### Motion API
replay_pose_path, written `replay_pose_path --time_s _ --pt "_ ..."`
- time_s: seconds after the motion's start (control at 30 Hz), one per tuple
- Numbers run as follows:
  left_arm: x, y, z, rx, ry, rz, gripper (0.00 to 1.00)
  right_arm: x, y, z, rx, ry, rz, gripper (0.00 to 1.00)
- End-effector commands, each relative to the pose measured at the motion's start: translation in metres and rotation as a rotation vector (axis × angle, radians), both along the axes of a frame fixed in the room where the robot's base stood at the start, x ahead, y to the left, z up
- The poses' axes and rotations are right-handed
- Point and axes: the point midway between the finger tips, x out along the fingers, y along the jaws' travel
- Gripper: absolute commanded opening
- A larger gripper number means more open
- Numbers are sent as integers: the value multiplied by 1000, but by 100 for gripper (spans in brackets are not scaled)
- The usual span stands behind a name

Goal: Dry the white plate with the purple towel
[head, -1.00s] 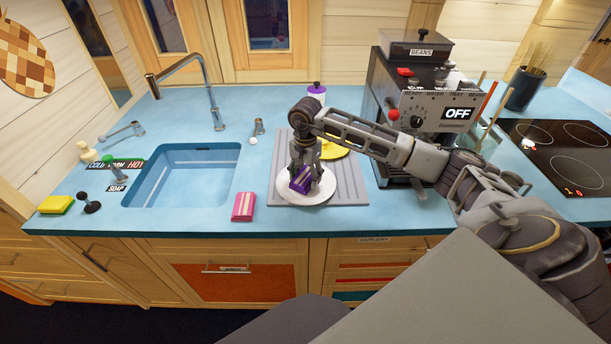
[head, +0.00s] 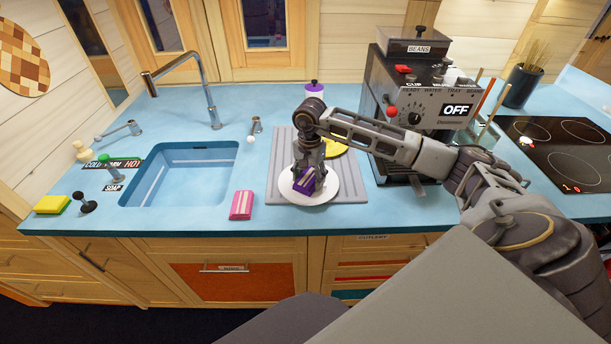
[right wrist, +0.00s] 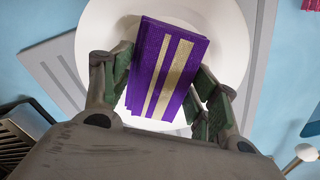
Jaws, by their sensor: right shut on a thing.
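The white plate (head: 325,190) lies on the grey drying mat to the right of the sink; it also fills the top of the right wrist view (right wrist: 235,60). The purple towel (head: 305,181), folded with two pale stripes, is over the plate, and it shows clearly in the right wrist view (right wrist: 158,75). My right gripper (head: 306,172) points down and is shut on the towel, with a finger on each side of it (right wrist: 160,85). Whether the towel presses on the plate I cannot tell. My left gripper is not in view.
A yellow plate (head: 335,147) lies behind the white one on the mat (head: 352,172). A pink striped towel (head: 241,205) lies to the left, beside the sink (head: 185,175). A coffee machine (head: 425,100) stands at the right behind my arm. A yellow-green sponge (head: 52,204) sits far left.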

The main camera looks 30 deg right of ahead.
Motion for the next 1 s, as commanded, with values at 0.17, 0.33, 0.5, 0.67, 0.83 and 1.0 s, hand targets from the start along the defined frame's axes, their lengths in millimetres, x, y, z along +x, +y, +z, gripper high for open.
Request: replay_pose_path --time_s 0.17,0.33,0.5,0.67,0.83,1.0 --pt "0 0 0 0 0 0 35 -3 -1 -1 0 4 0 41" --pt "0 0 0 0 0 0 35 -2 -1 -1 0 4 0 41" --pt "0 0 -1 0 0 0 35 0 1 -1 1 3 0 41" --pt "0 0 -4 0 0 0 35 7 4 -1 2 1 -1 41" --pt "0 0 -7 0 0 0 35 16 8 -1 1 0 0 41" --pt "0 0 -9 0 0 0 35 24 13 0 2 0 0 41"
